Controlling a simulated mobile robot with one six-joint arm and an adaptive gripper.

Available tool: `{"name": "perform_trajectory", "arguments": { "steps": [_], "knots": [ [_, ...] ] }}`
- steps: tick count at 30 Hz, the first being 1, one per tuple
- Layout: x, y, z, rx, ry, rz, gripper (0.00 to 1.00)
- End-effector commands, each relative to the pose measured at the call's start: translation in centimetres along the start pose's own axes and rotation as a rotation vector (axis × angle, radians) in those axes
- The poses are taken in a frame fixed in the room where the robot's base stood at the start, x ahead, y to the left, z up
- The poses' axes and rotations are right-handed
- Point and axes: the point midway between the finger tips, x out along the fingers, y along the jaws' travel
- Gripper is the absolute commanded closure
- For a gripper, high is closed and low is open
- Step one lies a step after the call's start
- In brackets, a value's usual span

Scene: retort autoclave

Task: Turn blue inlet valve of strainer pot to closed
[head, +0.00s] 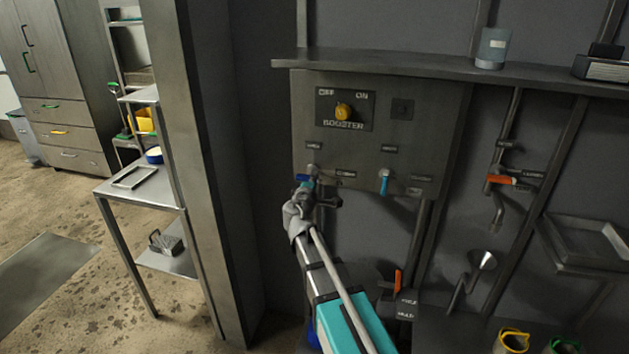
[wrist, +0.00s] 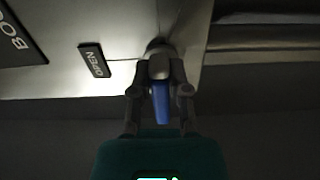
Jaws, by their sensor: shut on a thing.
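A blue valve handle (head: 303,178) sits at the lower left of the grey wall panel (head: 372,130). My gripper (head: 316,194) is at this handle, with my arm coming up from below. In the wrist view the blue handle (wrist: 160,103) lies between the two fingers of my gripper (wrist: 160,106), which are shut on it. A small plate (wrist: 93,60) reading OPEN is beside the valve's pivot. A second blue handle (head: 384,183) on the right of the panel hangs downward, free of my gripper. I cannot read which valve is the strainer pot's inlet.
A yellow BOOSTER knob (head: 343,111) is above the handles. A shelf (head: 420,67) runs over the panel. An orange-handled valve (head: 500,180) is on pipework to the right, and another orange lever (head: 398,281) is below. A grey pillar (head: 215,170) stands to the left.

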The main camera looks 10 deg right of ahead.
Motion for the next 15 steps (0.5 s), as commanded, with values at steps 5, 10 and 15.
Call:
{"name": "perform_trajectory", "arguments": {
  "steps": [5,10,15],
  "knots": [
    [-0.04,-0.05,0.10,0.003,-0.002,-0.001,0.50],
    [-0.03,-0.03,0.05,0.001,-0.001,-0.001,0.43],
    [-0.03,-0.02,0.02,0.001,-0.001,-0.001,0.43]
  ]
}}
